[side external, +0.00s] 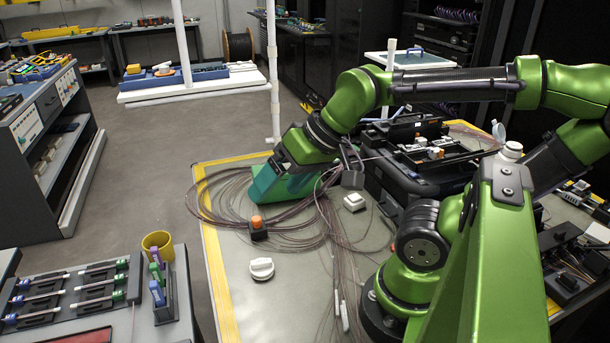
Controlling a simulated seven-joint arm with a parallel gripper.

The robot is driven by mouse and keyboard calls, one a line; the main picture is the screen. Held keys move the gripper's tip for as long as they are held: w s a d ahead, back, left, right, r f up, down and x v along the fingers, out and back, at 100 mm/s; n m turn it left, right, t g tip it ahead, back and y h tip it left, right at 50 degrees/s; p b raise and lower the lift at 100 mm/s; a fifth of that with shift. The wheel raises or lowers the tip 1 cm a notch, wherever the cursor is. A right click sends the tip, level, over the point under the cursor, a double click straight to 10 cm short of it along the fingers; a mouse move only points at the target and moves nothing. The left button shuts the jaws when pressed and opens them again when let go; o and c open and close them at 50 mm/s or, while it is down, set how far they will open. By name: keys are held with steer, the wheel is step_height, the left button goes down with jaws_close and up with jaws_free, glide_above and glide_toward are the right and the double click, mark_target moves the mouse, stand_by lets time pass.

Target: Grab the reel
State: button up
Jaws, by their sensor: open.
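My gripper (352,170) is a dark part hanging at the end of my green arm, above the table. It is open, and I see nothing held in it; its fingertips are small and hard to make out. A wide loose coil of thin brown fibre (222,199) lies on the table (297,278) to the left of and below my gripper. A teal block-like piece (282,187) sits among the loops, partly hidden by my wrist. A dark cable reel (237,46) stands on the floor far at the back. I cannot tell which of these is the task's reel.
A white square piece (355,202) lies just below my gripper. An orange-topped black block (258,228) and a white round knob-like piece (262,268) lie nearer the front. Black equipment (415,160) stands to the right. Loose fibres cross the table's middle; its front left is clear.

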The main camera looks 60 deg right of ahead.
steer(key=w+f+n+g, duration=0.2)
steer(key=w+f+g, duration=0.1)
steer(key=w+f, duration=0.1)
steer(key=n+g+h, duration=0.2)
steer(key=n+g, duration=0.2)
steer(key=n, duration=0.6)
glide_above(261, 261)
steer(key=f, duration=1.4)
steer(key=shift+w+a+f, duration=0.15)
steer(key=shift+w+a, duration=0.05)
steer(key=shift+w, duration=0.1)
steer(key=f, duration=0.4)
steer(key=shift+s+d+f, duration=0.1)
steer(key=shift+s+d, duration=0.05)
steer(key=shift+s, duration=0.25)
steer(key=shift+f, duration=0.55)
steer(key=shift+w, duration=0.1)
steer(key=c, duration=1.2)
